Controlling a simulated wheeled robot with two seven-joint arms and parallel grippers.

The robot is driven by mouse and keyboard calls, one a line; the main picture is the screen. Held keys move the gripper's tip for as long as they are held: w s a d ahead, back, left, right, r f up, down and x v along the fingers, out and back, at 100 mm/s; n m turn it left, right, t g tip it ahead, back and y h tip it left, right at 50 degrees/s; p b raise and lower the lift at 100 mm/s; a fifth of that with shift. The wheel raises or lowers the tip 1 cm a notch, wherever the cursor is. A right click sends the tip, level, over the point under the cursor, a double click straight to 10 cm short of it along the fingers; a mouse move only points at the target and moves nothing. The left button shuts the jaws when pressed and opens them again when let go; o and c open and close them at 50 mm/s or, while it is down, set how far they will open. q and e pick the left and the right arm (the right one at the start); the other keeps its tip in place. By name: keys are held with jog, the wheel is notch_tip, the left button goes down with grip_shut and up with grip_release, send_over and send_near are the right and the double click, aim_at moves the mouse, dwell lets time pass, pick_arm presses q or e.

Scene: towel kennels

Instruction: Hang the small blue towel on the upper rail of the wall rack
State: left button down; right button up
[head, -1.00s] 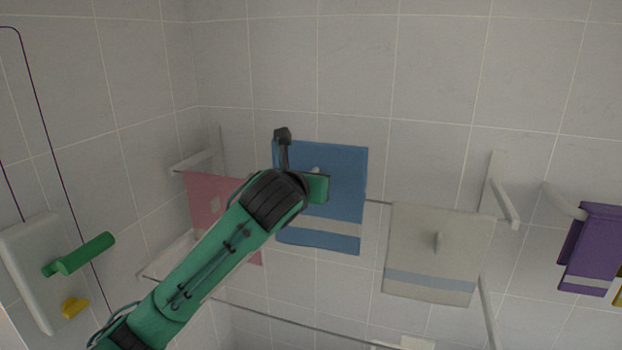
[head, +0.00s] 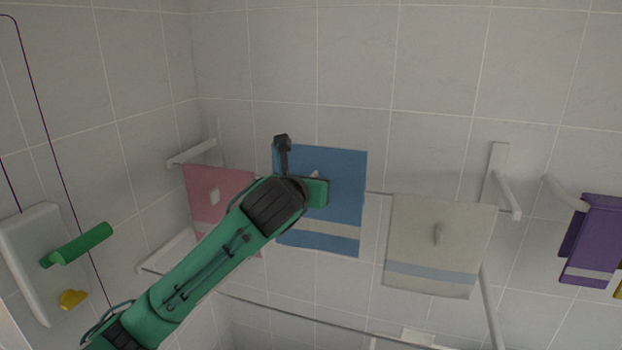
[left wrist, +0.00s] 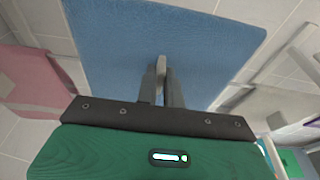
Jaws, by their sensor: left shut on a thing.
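The small blue towel (head: 345,190) with a pale stripe near its lower edge hangs flat in front of the wall rack's upper rail (head: 376,193), between a pink and a white towel. In the left wrist view the blue towel (left wrist: 150,40) spreads beyond my fingers. My left gripper (left wrist: 161,75) is shut on a small pale tab on the blue towel's face. In the head view my left arm covers the towel's left part. I cannot tell whether the towel rests on the rail. My right gripper is out of view.
A pink towel (head: 205,190) and a white towel (head: 437,245) hang on either side. A lower rail (head: 300,318) runs below. A purple towel (head: 595,240) hangs from a peg at right. A white panel with a green handle (head: 80,244) and a yellow knob (head: 72,299) is at left.

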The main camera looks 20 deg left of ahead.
aim_at(312, 215)
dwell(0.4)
pick_arm(q)
jog(key=shift+w+f, duration=0.15)
jog(key=shift+f, duration=1.35)
jog(key=shift+w+f+b, duration=0.15)
jog(key=shift+f+b, duration=0.35)
jog(key=shift+f, duration=0.85)
jog(key=shift+f+b, duration=0.55)
jog(key=shift+f, duration=0.75)
jog(key=c, duration=1.1)
grip_release()
jog(key=shift+o, duration=0.2)
